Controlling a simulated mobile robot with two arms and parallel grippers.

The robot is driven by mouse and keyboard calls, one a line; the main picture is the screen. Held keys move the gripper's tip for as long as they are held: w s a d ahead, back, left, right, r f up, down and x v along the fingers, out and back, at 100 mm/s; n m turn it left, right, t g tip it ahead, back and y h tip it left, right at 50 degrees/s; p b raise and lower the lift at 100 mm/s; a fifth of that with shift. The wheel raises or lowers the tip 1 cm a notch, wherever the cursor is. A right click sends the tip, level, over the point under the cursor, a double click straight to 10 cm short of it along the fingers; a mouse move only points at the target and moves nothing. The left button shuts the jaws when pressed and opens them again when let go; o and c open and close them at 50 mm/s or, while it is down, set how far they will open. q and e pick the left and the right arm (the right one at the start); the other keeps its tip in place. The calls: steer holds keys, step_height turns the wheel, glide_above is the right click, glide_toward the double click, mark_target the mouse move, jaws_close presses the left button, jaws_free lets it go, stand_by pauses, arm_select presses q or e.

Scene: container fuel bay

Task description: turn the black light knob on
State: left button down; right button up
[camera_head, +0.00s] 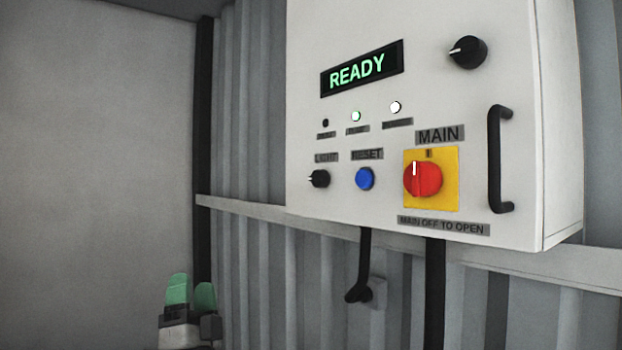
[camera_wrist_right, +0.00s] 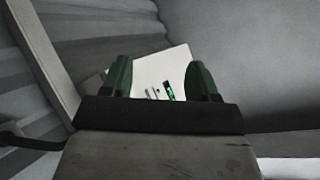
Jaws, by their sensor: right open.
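The black light knob (camera_head: 319,178) sits at the lower left of the white control box, under a small LIGHT label. Its white pointer mark points left. My right gripper (camera_head: 191,290), with green fingertips, is low and left of the box in the head view, well apart from the knob. In the right wrist view my right gripper (camera_wrist_right: 159,80) is open and empty, with the white box (camera_wrist_right: 150,68) beyond its fingers. The knob cannot be made out there. My left gripper is in neither view.
The box (camera_head: 300,50) also carries a READY display (camera_head: 362,68), a blue reset button (camera_head: 365,179), a red main switch (camera_head: 423,179), another black knob (camera_head: 467,52) and a black handle (camera_head: 500,160). A rail (camera_head: 240,208) and cables (camera_head: 365,265) run below. Space left of the box looks clear.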

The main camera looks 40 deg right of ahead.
steer(key=s+d+r+m+g+h, duration=0.25)
steer(key=r+m+g+h, duration=0.4)
steer(key=m+g, duration=0.6)
steer(key=s+d+r+m+g+h, duration=0.1)
steer(key=d+r+m+g+h, duration=0.45)
steer(key=m+g, duration=0.7)
steer(key=m+g+y, duration=0.4)
steer(key=m+y, duration=0.2)
steer(key=y, duration=0.1)
glide_toward(315, 179)
steer(key=d+p, duration=0.1)
steer(key=d, duration=0.2)
steer(key=s+d+p, duration=0.1)
steer(key=d, duration=0.2)
steer(key=d+p, duration=0.1)
steer(key=d, duration=0.2)
steer(key=shift+s+r, duration=0.25)
steer(key=shift+s, duration=0.05)
steer(key=c, duration=0.9)
steer(key=shift+m, duration=0.3)
